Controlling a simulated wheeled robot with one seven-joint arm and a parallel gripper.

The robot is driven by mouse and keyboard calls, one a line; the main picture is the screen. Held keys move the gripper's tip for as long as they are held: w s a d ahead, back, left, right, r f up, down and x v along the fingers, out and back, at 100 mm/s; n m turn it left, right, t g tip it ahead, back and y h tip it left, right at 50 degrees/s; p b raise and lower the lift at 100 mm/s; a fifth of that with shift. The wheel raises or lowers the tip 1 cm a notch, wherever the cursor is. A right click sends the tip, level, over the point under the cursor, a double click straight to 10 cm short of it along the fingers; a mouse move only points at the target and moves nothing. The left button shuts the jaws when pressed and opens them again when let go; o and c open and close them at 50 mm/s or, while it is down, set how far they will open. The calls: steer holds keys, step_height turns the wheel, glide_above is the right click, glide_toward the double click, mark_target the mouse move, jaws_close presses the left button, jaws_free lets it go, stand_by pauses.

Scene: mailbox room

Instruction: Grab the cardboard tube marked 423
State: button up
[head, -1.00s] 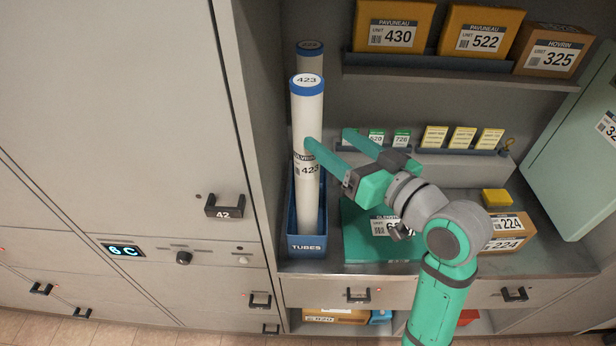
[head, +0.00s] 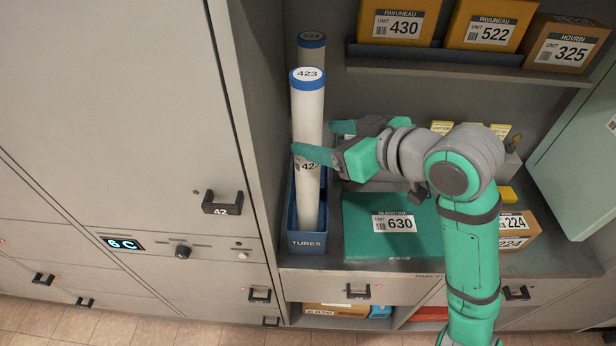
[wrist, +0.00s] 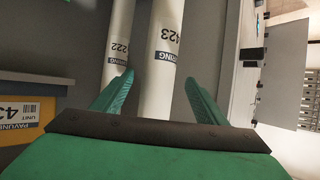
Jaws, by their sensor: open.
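The white cardboard tube marked 423 (head: 308,115) has a blue rim and stands upright in the blue TUBES bin (head: 307,242) at the left of the alcove. My gripper (head: 312,138) is open at its middle height, with the near finger crossing in front of the tube's label. In the wrist view the 423 tube (wrist: 165,65) runs between my two open fingers (wrist: 155,90), with a gap to the right finger. A second tube, marked 222 (wrist: 119,45), stands behind it; its blue-rimmed top shows in the head view (head: 311,50).
A locker wall with handle 42 (head: 222,203) stands close on the left. A green box marked 630 (head: 385,240) lies right of the bin. A shelf above holds boxes 430 (head: 397,25), 522 (head: 490,28) and 325 (head: 562,45). Box 224 (head: 518,232) is at right.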

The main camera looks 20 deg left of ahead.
steer(key=shift+x, duration=2.6)
steer(key=shift+w, duration=0.1)
steer(key=c, duration=1.7)
steer(key=shift+r, duration=0.1)
